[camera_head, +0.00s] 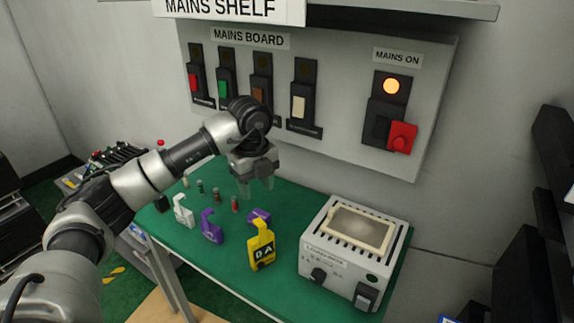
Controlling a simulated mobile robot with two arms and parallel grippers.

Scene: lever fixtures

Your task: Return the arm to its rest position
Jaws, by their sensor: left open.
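My left arm (150,180) reaches in from the left over the green table (225,258). My left gripper (257,192) hangs fingers down, open and empty, above the table's back edge. It is in front of and below the grey mains board (345,130) and appears apart from it. The board carries levers with red, green, brown and cream ends. At its right is a mains switch with a red handle (402,137) under a lit amber lamp (391,86). My right gripper is out of view.
Below the gripper stand a yellow tag (262,246), a purple padlock-like piece (211,226), a white one (183,210) and several small cylinders. A vented load box (350,250) stands at the table's right. A shelf (400,10) overhangs the board. Open air lies above the table.

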